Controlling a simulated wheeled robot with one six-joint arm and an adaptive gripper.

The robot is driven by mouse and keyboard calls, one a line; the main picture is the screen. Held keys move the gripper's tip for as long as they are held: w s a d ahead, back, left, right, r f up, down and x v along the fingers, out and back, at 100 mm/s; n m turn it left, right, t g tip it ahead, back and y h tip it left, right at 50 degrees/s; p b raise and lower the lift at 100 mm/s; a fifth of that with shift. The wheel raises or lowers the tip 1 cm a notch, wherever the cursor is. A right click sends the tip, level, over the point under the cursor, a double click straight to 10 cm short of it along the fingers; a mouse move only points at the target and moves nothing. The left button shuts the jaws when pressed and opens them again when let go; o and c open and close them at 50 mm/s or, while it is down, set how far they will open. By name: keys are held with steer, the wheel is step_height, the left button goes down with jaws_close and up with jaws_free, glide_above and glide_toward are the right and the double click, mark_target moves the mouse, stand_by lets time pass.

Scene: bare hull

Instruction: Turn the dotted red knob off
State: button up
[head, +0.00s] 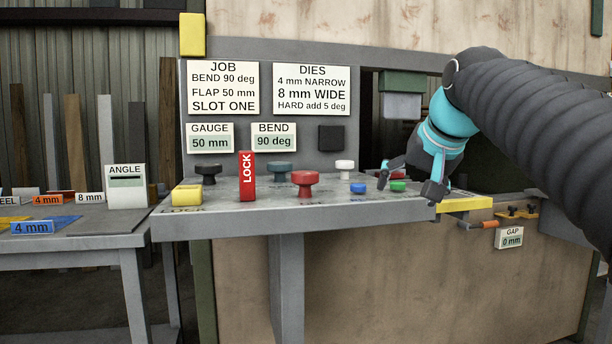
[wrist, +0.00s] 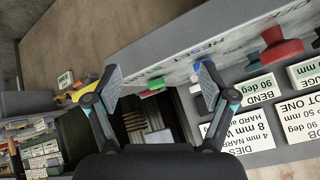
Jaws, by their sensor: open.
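A small red part (head: 398,175) shows partly hidden behind the fingers.
A blue button (head: 358,188), white knob (head: 345,166), teal knob (head: 280,170), black knob (head: 208,171), yellow block (head: 187,195) and upright red LOCK lever (head: 247,176) share the panel. A sign board (head: 265,150) rises behind. Open air lies in front of the panel.

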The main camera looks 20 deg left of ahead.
mark_target(308, 173)
steer(key=s+a+r+n+g+y, duration=0.1)
steer(key=s+a+r+n+y, duration=0.2)
steer(key=a+r+n+y, duration=0.65)
steer(key=shift+n+h, duration=0.95)
steer(key=f+x, duration=0.1)
steer(key=x, duration=0.3)
steer(key=f+p+x, duration=0.1)
steer(key=x, duration=0.4)
steer(key=d+f+x, duration=0.1)
steer(key=x, duration=0.4)
steer(key=shift+s+a+f, duration=0.1)
steer(key=c, duration=1.2)
steer(key=shift+o, duration=0.2)
steer(key=shift+m+t+h, duration=0.5)
steer(key=shift+m+t, duration=0.2)
